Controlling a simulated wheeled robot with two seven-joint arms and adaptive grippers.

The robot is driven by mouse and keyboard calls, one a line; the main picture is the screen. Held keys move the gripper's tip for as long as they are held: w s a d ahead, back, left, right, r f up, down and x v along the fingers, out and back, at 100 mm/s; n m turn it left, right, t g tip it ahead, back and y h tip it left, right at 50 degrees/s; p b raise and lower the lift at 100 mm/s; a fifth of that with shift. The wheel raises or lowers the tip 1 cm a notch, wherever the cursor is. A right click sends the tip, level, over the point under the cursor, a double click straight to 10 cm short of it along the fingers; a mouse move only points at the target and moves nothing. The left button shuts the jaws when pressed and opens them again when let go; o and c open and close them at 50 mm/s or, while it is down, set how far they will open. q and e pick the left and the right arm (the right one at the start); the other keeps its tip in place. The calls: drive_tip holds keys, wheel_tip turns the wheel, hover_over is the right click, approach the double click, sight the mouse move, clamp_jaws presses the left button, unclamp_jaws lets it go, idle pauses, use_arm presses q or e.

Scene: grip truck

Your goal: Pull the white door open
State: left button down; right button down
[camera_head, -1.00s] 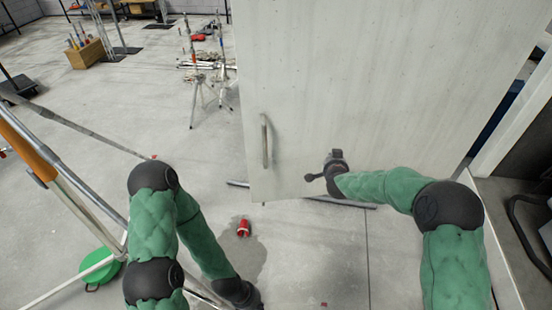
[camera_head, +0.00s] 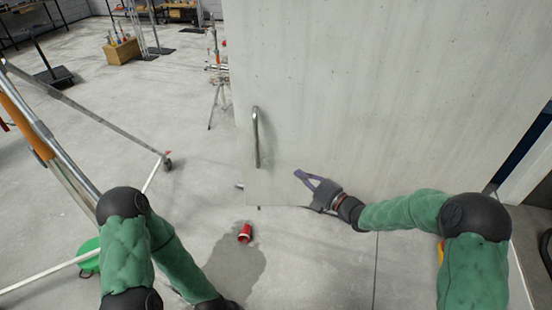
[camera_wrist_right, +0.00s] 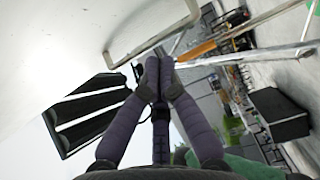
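The white door (camera_head: 380,90) fills the centre and right of the head view. Its metal bar handle (camera_head: 257,138) is upright near the door's left edge. In the right wrist view the handle (camera_wrist_right: 150,38) lies just beyond the fingertips. My right gripper (camera_head: 300,175) is right of and below the handle in the head view, apart from it. Its purple fingers come together at the tips in the right wrist view (camera_wrist_right: 160,66), with nothing seen between them. My left arm hangs at the lower left; its gripper is beyond the bottom edge.
A red cup (camera_head: 245,233) lies on the floor left of the door's lower edge. A metal frame with an orange part (camera_head: 25,125) stands at the left. A wooden box (camera_head: 122,50) and a tripod stand (camera_head: 218,95) are behind. The floor between is mostly clear.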

drive_tip(key=a, duration=0.1)
approach(269, 148)
drive_tip(key=w+a, duration=0.2)
drive_tip(key=a, duration=0.2)
drive_tip(key=shift+w+d+p, duration=0.15)
drive_tip(key=shift+w+p, duration=0.2)
drive_tip(key=shift+w, duration=0.6)
drive_tip(key=shift+r, duration=0.1)
